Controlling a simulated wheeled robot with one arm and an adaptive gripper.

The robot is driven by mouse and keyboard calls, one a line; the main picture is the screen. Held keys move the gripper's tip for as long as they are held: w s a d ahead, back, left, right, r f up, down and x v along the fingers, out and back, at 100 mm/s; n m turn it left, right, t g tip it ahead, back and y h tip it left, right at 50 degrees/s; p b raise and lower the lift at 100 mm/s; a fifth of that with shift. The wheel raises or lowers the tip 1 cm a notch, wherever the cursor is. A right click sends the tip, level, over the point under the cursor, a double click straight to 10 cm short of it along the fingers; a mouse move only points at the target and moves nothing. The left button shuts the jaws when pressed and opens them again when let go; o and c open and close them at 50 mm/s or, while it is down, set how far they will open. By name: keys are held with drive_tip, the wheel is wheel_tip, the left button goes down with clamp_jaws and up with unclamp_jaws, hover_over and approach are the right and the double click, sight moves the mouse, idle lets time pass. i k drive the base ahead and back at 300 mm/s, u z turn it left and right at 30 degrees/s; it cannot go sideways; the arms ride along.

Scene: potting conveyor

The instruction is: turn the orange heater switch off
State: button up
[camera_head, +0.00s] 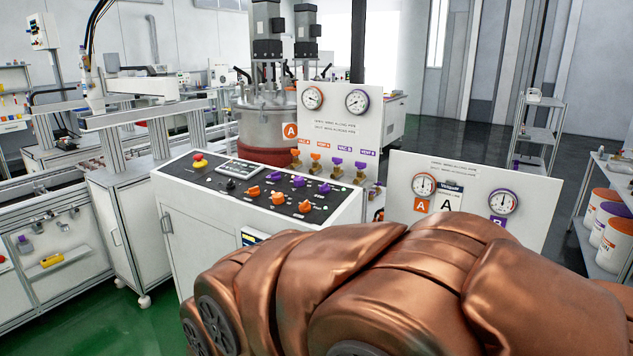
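A white control cabinet (185,240) stands in the middle with a dark, sloping switch panel (215,177) on top. Several orange knobs sit on it: one at the upper left (254,190), one nearer the front (277,198) and one at the right (305,206). Their labels are too small to read, so I cannot tell which is the heater switch or how it is set. My copper-coloured arm fills the lower right and covers the cabinet's lower right part. My gripper is not in view.
The panel also has purple knobs (299,181), a black knob (231,184) and a red stop button (199,160). Orange and purple valves (337,170) and a gauge board (335,115) stand behind it. A second gauge board (465,228) is to the right. Green floor (130,325) is clear at front left.

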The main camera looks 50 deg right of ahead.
sight(255, 191)
drive_tip(key=z, duration=0.3)
drive_tip(key=i, duration=1.35)
drive_tip(key=u, duration=0.5)
